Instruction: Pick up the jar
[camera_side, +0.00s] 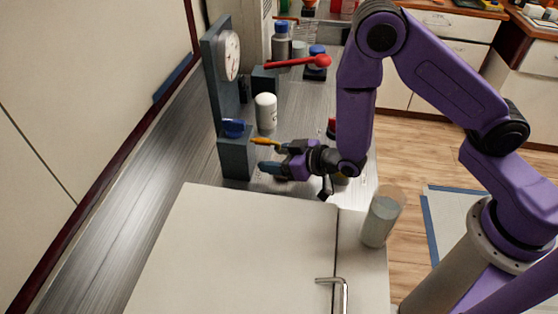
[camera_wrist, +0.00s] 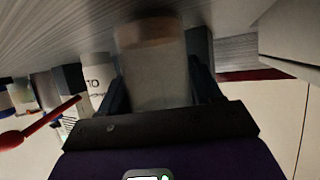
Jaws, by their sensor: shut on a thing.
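My gripper (camera_side: 268,155) reaches left over the metal counter, beside a dark block. In the wrist view, a pale grey cylindrical jar (camera_wrist: 157,75) with a brownish far end sits between the two dark fingers of my gripper (camera_wrist: 157,85). The gripper is shut on it. In the side view the held jar is not clearly made out between the fingers. I cannot tell whether it touches the counter.
A clear tumbler-like vessel with grey contents (camera_side: 380,218) stands at the right edge of the white surface (camera_side: 230,250). A white bottle (camera_side: 266,111), a red ladle (camera_side: 318,61) and a dark upright panel with a gauge (camera_side: 229,55) stand behind. The white surface's middle is clear.

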